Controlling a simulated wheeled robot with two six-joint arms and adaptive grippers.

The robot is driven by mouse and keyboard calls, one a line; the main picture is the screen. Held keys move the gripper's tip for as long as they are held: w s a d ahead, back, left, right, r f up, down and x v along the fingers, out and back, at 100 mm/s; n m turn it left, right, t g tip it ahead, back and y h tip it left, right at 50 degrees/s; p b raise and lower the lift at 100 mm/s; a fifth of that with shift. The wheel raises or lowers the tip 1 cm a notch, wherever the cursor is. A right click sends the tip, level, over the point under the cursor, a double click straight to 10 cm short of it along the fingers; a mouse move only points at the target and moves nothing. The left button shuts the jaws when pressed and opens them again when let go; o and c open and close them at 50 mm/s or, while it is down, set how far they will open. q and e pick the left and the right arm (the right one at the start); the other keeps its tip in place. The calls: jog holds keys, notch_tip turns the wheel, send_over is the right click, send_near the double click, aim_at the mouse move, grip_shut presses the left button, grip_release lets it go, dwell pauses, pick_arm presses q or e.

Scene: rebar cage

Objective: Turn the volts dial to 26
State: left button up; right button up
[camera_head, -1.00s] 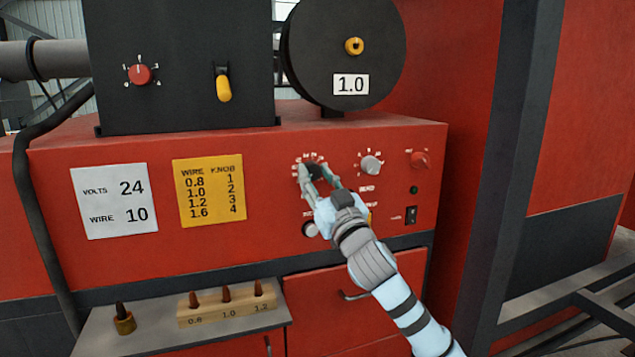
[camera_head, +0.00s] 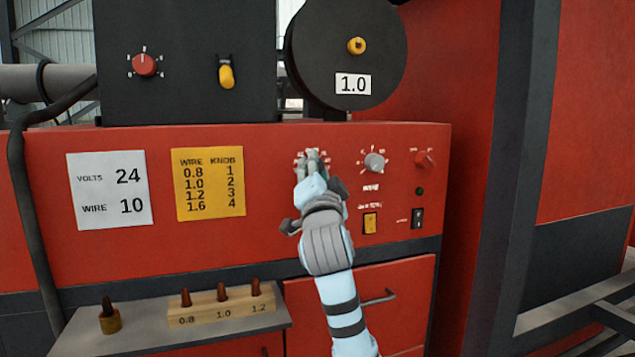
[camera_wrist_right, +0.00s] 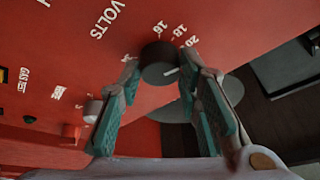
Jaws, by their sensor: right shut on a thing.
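The volts dial is a black round knob (camera_wrist_right: 158,58) on the red panel in the right wrist view, with VOLTS lettering and scale numbers such as 18 and 20 around it. My left gripper is not in view.
A white sheet (camera_head: 108,190) reads VOLTS 24, WIRE 10. A yellow wire/knob chart (camera_head: 208,184) is beside it. A grey knob (camera_head: 375,163), a red knob (camera_head: 424,159) and switches sit to the right. A shelf (camera_head: 150,335) with brown tips is below left.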

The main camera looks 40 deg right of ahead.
jog(key=shift+a+r+m+g+y, duration=0.15)
jog(key=shift+m+g+y, duration=0.6)
jog(key=shift+m, duration=2.25)
jog(key=shift+d+r+m+g+y, duration=0.15)
jog(key=shift+m+g, duration=1.15)
jog(key=shift+m, duration=1.7)
jog(key=shift+a+r+m+g+y, duration=0.1)
jog(key=shift+r+m+g+y, duration=0.65)
jog(key=shift+m, duration=2.25)
jog(key=shift+f, duration=0.55)
jog(key=o, duration=1.1)
